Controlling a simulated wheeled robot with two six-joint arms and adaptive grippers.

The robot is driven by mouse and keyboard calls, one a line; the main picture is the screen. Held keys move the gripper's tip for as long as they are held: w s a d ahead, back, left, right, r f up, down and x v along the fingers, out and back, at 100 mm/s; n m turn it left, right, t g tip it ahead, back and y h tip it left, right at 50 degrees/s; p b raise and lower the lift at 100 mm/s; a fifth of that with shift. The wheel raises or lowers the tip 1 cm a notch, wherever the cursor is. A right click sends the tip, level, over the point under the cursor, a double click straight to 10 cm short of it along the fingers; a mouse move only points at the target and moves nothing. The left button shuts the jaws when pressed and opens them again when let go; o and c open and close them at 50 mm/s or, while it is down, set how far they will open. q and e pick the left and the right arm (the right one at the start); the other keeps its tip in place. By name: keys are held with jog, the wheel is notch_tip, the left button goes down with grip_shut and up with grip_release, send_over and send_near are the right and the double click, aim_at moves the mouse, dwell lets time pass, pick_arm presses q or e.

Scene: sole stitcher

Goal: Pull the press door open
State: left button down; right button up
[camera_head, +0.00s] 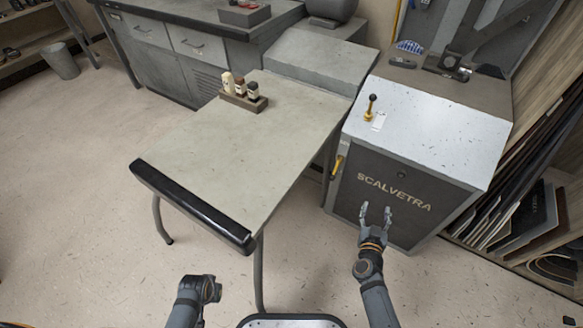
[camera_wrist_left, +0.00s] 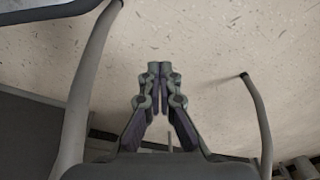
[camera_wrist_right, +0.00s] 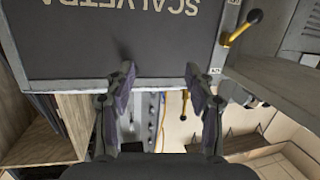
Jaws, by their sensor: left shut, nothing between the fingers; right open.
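The press (camera_head: 425,125) is a pale box with a dark front door (camera_head: 385,185) lettered SCALVETRA, and the door looks closed. A yellow handle (camera_head: 337,167) is at the left edge of the press front; in the right wrist view a yellow handle with a black knob (camera_wrist_right: 242,27) shows beside the dark door (camera_wrist_right: 120,40). My right gripper (camera_head: 376,211) is open and empty in front of the door's lower part, its fingers pointing towards it; contact cannot be told. My left gripper (camera_wrist_left: 152,68) is shut and empty, low beside table legs.
A small yellow lever with a black knob (camera_head: 370,106) stands on the press top. Leaning boards (camera_head: 535,190) crowd the right side. The floor at front left is clear.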

aim_at(401, 176)
jog(key=w+d+r+m+h+b, duration=0.1)
jog(key=w+d, duration=0.2)
jog(key=w+d+r+m+h+b, duration=0.1)
jog(key=w+d+r+b, duration=0.1)
jog(key=w, duration=0.1)
jog(key=w+d+r+m+h+b, duration=0.1)
jog(key=w+d, duration=0.2)
jog(key=shift+w+d+r+h+b, duration=0.25)
jog(key=shift+d+h+b, duration=0.1)
jog(key=shift+h+b, duration=0.05)
jog(key=shift+w+d+r, duration=0.1)
jog(key=shift+w+d, duration=0.1)
jog(key=shift+w, duration=0.05)
pick_arm(q)
notch_tip(401, 176, up, 9)
jog(key=d, duration=0.2)
jog(key=shift+w+d+r+h, duration=0.2)
jog(key=shift+w+d+h, duration=0.1)
jog(key=shift+w, duration=0.1)
pick_arm(e)
grip_shut()
